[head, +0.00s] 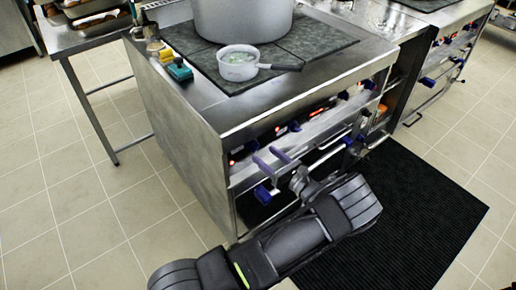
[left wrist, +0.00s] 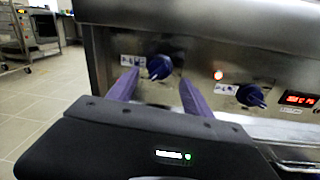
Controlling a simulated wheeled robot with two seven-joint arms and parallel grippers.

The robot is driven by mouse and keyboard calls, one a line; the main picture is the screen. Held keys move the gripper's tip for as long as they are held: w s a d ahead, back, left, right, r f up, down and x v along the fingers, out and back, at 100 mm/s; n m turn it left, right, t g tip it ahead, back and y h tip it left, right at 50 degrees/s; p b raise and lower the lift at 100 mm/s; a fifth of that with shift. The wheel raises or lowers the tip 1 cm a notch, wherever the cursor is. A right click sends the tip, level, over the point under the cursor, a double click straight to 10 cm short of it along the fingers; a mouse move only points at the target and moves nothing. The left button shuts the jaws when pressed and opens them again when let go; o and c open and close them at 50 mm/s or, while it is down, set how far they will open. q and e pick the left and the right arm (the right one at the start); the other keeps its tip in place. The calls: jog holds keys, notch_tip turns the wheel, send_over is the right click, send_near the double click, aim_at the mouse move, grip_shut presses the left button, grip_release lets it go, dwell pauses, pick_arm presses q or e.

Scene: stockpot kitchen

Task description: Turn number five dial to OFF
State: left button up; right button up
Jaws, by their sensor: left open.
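My left gripper (head: 268,158) reaches to the front panel of the stove (head: 330,128) with its two purple fingers spread. In the left wrist view, the left gripper (left wrist: 157,80) is open and empty. A dark blue dial (left wrist: 159,67) shows between its fingers, ahead of it; I cannot tell if the fingers touch it. The dial numbers are too small to read, so I cannot tell which is number five. My right gripper is not in view.
A large stockpot (head: 243,18) and a small saucepan (head: 238,66) stand on the stove top. A red digital display (left wrist: 299,98) is at the right of the panel. A black mat (head: 420,215) lies on the floor. A steel table (head: 85,38) stands at left.

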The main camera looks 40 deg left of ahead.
aim_at(257, 149)
pick_arm(q)
jog(key=x, duration=0.5)
grip_shut()
dwell(0.6)
